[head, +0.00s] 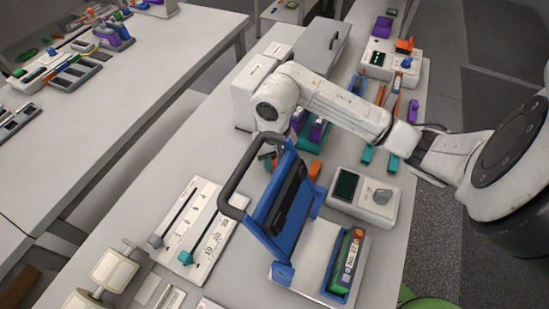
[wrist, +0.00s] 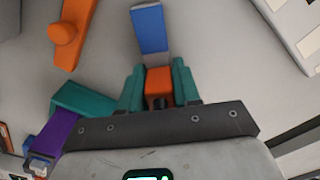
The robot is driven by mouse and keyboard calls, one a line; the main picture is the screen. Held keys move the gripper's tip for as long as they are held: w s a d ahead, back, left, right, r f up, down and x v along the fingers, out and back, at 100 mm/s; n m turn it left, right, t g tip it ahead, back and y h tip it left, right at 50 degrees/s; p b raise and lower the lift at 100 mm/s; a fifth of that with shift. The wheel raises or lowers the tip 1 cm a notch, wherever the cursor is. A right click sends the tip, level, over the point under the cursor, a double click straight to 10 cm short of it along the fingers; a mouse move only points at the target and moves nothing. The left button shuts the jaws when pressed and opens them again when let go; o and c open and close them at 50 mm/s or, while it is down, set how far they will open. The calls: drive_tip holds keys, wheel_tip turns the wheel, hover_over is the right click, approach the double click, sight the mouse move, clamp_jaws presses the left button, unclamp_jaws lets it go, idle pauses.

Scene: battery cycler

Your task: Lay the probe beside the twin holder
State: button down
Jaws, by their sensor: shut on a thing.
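In the wrist view my gripper (wrist: 158,80) has its teal fingers shut on a short orange piece, which I take to be the probe (wrist: 158,88). Most of it is hidden between the fingers. In the head view my gripper (head: 268,154) hangs under the wrist, partly hidden behind a dark handle. The likely twin holder, teal and purple (head: 316,131), stands just right of my gripper in the head view. Its teal and purple parts (wrist: 52,137) show at the lower left of the wrist view.
A blue lever fixture with a dark handle (head: 233,176) stands close in front of my gripper. An orange piece with a knob (wrist: 72,32) and a blue piece (wrist: 150,30) lie ahead in the wrist view. Bare grey tabletop surrounds them. A slider panel (head: 199,222) is front left.

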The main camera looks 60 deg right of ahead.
drive_tip(key=shift+f, duration=0.1)
drive_tip(key=c, duration=0.8)
unclamp_jaws()
wheel_tip(320, 180, up, 12)
drive_tip(key=b, duration=0.2)
drive_tip(key=shift+b, duration=0.4)
